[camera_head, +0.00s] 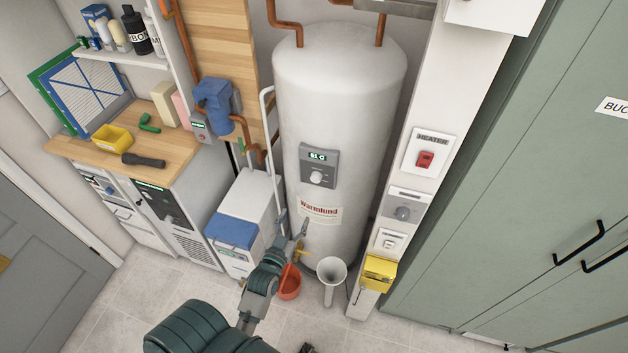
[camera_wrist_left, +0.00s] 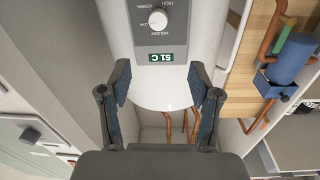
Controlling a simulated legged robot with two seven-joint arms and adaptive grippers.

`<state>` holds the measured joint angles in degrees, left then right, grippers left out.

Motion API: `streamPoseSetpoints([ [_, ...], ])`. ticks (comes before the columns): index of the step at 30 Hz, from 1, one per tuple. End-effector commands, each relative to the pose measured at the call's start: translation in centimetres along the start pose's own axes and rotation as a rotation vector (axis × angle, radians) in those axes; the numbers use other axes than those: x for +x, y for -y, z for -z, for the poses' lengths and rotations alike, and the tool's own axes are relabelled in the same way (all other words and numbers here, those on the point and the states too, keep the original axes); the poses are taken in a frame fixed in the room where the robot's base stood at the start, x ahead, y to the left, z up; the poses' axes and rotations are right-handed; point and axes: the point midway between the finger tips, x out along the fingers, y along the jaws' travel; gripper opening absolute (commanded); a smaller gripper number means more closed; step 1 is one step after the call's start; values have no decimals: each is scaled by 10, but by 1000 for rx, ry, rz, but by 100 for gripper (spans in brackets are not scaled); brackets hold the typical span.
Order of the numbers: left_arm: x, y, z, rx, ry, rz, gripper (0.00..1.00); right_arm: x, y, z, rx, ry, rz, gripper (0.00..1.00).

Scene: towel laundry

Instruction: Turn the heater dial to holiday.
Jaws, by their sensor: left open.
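The white water heater tank (camera_head: 340,85) stands upright in the middle of the head view. Its grey control panel (camera_head: 319,167) carries a green display reading 51 C and a round white dial (camera_head: 316,177). In the left wrist view the dial (camera_wrist_left: 158,19) appears upside down, with HIGH, NORMAL and HOLIDAY printed around it. I cannot tell which label it points to. My left gripper (camera_head: 293,226) is open and empty, below the panel in the head view. Its spread fingers (camera_wrist_left: 160,82) are apart from the dial. A small dark shape at the bottom edge may be my right gripper.
A red heater switch (camera_head: 425,159) and a grey knob (camera_head: 403,213) are on the white post to the right. A yellow box (camera_head: 377,273), white funnel (camera_head: 331,269) and red bucket (camera_head: 289,283) are low down. White pipes run left of the tank.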

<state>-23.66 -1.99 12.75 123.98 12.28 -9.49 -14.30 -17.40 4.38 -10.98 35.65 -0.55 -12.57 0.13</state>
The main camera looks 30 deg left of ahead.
Motion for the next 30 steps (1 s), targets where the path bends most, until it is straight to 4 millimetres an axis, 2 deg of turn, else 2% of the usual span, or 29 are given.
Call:
streamPoseSetpoints([
  [12, 97, -3, 0, 1, 2, -2, 63, -2, -1, 2, -3, -2, 1, 40],
  [18, 137, -3, -1, 1, 3, -2, 63, -2, -1, 2, -3, -1, 1, 40],
  [24, 158, -3, -2, 1, 5, -3, 63, -2, 0, 2, -2, -1, 2, 40],
  [30, 163, -3, -2, 1, 5, -3, 63, -2, 0, 2, -1, -1, 2, 40],
])
